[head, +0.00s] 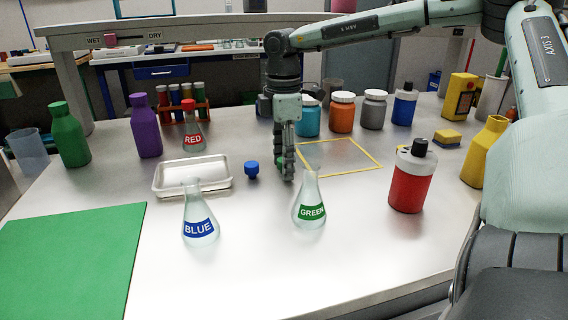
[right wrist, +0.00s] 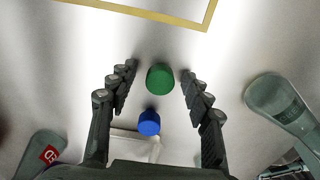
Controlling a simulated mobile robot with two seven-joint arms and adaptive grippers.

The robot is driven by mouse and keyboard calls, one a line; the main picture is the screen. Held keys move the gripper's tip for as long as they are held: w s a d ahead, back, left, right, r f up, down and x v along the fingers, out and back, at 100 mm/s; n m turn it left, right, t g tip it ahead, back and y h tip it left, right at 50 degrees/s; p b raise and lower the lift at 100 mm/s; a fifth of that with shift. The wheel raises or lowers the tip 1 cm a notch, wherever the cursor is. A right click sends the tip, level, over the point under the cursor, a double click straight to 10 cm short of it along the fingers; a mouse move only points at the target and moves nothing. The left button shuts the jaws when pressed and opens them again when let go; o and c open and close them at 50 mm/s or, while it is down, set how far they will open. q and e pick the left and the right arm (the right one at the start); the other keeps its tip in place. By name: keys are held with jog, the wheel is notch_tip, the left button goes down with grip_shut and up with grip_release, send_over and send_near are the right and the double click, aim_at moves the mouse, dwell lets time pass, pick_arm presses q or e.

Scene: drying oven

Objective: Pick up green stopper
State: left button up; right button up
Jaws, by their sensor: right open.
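The green stopper (right wrist: 160,77) shows in the right wrist view, between the two spread fingertips of my right gripper (right wrist: 160,73), with a gap on each side. In the head view my right gripper (head: 288,165) points straight down close over the table. The flask labelled GREEN (head: 310,200) stands open just right of and nearer than the gripper. My left gripper is not in view.
A blue stopper (head: 251,169) lies left of the gripper, beside a white tray (head: 160,191). The BLUE flask (head: 199,214) stands front left, the RED flask (head: 193,133) further back. A red bottle (head: 411,185) stands right. A yellow outline (head: 375,154) marks bare table behind.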

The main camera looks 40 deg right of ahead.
aim_at(280, 160)
jog(key=shift+c, duration=0.5)
jog(key=c, duration=0.8)
jog(key=shift+r, duration=0.45)
jog(key=r, duration=0.3)
jog(key=shift+a+r+b, duration=0.3)
jog(key=shift+a+r, duration=0.05)
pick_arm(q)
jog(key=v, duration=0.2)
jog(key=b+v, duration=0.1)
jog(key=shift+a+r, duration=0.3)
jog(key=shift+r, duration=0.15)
pick_arm(e)
jog(key=a+r, duration=0.2)
jog(key=a, duration=0.1)
jog(key=a+r, duration=0.2)
jog(key=a, duration=0.2)
jog(key=a+r, duration=0.2)
jog(key=a, duration=0.2)
jog(key=shift+w+r, duration=0.2)
jog(key=shift+r, duration=0.05)
